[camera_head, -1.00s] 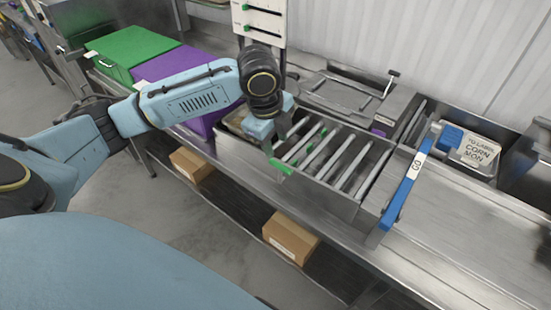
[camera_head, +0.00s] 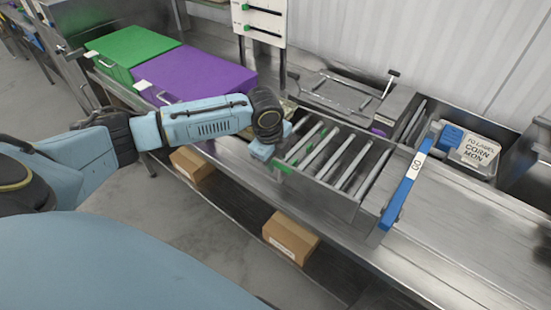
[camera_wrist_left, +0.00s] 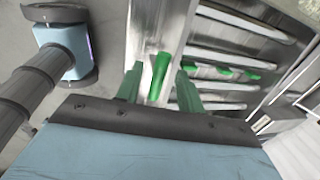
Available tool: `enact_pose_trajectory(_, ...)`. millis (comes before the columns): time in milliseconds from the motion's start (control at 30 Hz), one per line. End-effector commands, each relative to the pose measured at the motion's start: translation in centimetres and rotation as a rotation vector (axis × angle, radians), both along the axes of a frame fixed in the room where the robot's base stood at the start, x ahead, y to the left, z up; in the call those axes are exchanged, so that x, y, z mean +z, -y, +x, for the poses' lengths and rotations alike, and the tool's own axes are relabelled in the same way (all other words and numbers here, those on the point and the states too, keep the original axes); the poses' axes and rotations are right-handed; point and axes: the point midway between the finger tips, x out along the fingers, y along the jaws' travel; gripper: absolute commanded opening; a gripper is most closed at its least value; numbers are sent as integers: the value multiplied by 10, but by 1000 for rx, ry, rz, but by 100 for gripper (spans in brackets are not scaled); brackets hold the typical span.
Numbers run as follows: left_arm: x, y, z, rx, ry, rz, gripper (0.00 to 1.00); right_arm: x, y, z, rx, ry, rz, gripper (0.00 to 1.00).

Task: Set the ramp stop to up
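A small green tab (camera_head: 283,167) sits on the near left wall of the metal roller ramp (camera_head: 327,192). In the left wrist view a green tab (camera_wrist_left: 159,75) stands on the metal edge, between the two green fingers of my left gripper (camera_wrist_left: 160,88). The fingers are apart, one on each side of the tab, with a gap visible on both sides. In the head view my left gripper (camera_head: 272,160) is low at the ramp's left end, its fingers largely hidden. No part is labelled as the ramp stop. My right gripper is not in view.
A blue bar marked GO (camera_head: 404,194) crosses the bench right of the rollers. Behind the ramp are a metal frame (camera_head: 345,92) and a panel with green sliders (camera_head: 262,20). Purple (camera_head: 196,75) and green (camera_head: 132,44) boxes stand left. The right bench is mostly clear.

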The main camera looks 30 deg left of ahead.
Motion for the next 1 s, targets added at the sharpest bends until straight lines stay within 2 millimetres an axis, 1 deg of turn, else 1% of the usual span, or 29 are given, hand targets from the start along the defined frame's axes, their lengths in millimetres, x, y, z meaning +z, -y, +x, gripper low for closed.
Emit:
enact_pose_trajectory(100,-5,0,1,0,-1,1,38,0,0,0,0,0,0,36)
enact_pose_trajectory(367,-6,0,1,0,0,1,38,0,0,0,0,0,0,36)
enact_pose_trajectory(600,-6,0,1,0,0,0,6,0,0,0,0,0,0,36)
enact_pose_trajectory(667,-6,0,1,0,0,1,0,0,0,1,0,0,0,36)
enact_pose_trajectory(900,-5,1,1,-1,-1,0,0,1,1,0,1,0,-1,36)
enact_pose_trajectory(1000,4,10,7,-17,1,-3,0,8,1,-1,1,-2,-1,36)
